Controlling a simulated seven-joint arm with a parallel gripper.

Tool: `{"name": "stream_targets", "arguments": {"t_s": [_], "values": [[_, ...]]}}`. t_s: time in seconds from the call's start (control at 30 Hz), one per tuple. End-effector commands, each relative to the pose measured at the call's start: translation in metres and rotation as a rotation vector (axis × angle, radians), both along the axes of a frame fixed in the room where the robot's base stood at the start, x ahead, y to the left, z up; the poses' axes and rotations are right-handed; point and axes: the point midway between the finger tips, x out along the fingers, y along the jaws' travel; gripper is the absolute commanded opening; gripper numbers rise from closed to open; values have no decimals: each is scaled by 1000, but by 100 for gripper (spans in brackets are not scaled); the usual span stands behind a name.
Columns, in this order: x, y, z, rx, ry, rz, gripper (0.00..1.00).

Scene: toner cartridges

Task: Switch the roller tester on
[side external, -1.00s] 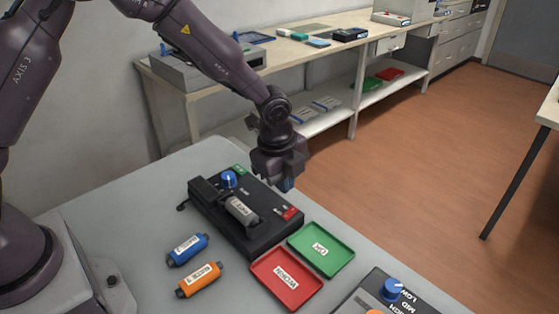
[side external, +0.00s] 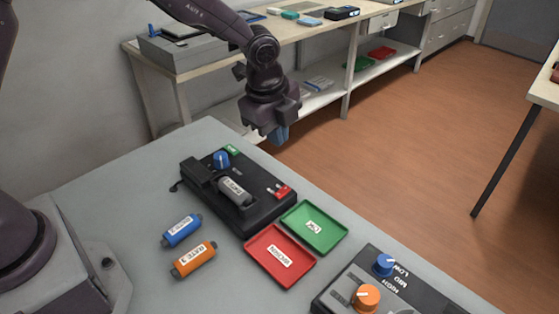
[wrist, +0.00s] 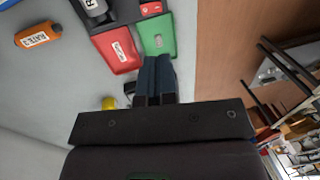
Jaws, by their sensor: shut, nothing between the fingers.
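The roller tester (side external: 245,200) is a black box on the grey table in the side view. It has a blue knob (side external: 221,160), a green label (side external: 232,149) at its far end and a red switch area (side external: 280,191) at its right end. A grey labelled cartridge (side external: 235,191) lies in its cradle. My gripper (side external: 279,137) is shut and empty, in the air above and behind the tester, touching nothing. In the wrist view my gripper fingers (wrist: 155,80) are together, and the tester's red part (wrist: 151,8) shows at the top edge.
A red tray (side external: 280,257) and a green tray (side external: 315,226) lie in front of the tester. A blue cartridge (side external: 182,230) and an orange cartridge (side external: 194,260) lie to its left. A second box with blue and orange knobs (side external: 367,297) stands at the front right.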

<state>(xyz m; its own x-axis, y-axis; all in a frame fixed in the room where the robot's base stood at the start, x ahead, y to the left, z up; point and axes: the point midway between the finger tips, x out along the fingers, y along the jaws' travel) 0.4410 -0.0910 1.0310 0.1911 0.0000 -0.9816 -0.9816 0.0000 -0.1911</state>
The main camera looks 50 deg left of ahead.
Motion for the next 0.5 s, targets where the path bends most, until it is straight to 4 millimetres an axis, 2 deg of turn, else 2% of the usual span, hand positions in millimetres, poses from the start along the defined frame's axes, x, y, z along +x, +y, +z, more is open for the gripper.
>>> {"name": "stream_targets", "arguments": {"t_s": [0.27,0.37,0.5], "values": [[0,0,-6,0,3,0,0],[2,0,-18,0,6,-1,0],[7,0,-46,1,8,-1,0]]}}
